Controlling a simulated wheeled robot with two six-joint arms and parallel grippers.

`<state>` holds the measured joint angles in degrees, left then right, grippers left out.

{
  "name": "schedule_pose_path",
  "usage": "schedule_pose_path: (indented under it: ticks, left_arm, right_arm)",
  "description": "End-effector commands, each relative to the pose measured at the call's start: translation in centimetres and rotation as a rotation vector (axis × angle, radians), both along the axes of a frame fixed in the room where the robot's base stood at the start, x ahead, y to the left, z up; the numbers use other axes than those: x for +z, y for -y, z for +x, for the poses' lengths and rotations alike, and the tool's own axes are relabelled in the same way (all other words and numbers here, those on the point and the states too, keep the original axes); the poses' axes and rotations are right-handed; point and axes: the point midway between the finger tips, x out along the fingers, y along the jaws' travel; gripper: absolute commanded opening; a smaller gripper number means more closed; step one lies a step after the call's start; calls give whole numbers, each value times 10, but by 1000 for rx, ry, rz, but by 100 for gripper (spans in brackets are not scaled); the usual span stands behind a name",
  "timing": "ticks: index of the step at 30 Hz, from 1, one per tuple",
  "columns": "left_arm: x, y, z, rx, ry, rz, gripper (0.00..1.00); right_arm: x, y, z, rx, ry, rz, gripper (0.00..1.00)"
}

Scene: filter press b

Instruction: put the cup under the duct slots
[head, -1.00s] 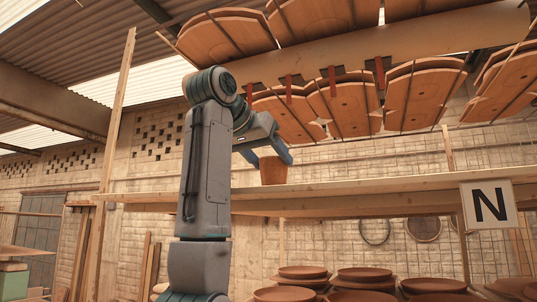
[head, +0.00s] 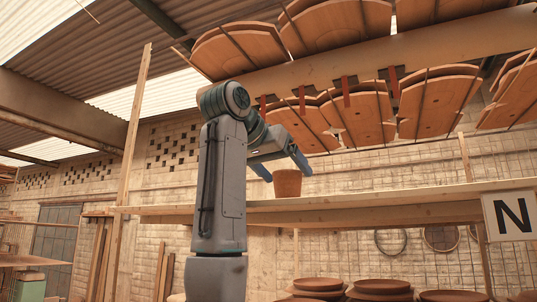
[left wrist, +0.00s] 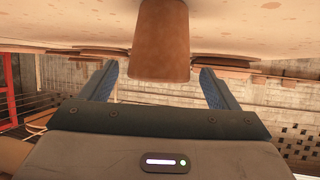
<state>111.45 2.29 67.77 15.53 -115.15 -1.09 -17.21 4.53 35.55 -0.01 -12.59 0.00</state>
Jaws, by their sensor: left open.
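The cup (head: 287,183), a plain brown clay cup, stands upright on the wooden shelf (head: 350,208) in the head view. My left gripper (head: 286,174) is open at the cup, its blue fingers showing on either side of the rim. In the left wrist view, which is upside down, the cup (left wrist: 160,45) lies between the lines of the two fingers (left wrist: 160,72), with a gap on each side. The duct (head: 420,53) is a long beige beam above the shelf. Several reddish pieces (head: 346,91) show along its underside; I cannot tell the slot openings. My right gripper is out of view.
Large terracotta panels (head: 355,115) hang below and above the duct. A sign with N (head: 510,216) is at the shelf's right end. Stacked clay dishes (head: 383,287) stand under the shelf. A wooden post (head: 134,120) rises left of my arm. The shelf right of the cup looks clear.

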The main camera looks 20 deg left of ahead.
Motion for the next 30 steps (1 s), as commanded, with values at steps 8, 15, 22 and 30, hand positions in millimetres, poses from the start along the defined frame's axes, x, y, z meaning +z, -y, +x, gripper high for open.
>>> schedule_pose_path:
  ticks: [8,15,22,30]
  left_arm:
    - [2,-4,-18,0,3,1,82]
    - [18,-12,-49,1,4,-1,82]
    - [36,-20,-81,1,3,-1,82]
    - [49,-26,-103,1,1,0,82]
  right_arm:
    - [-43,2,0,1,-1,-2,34]
    - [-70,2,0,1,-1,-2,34]
    - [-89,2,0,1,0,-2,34]
    - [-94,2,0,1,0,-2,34]
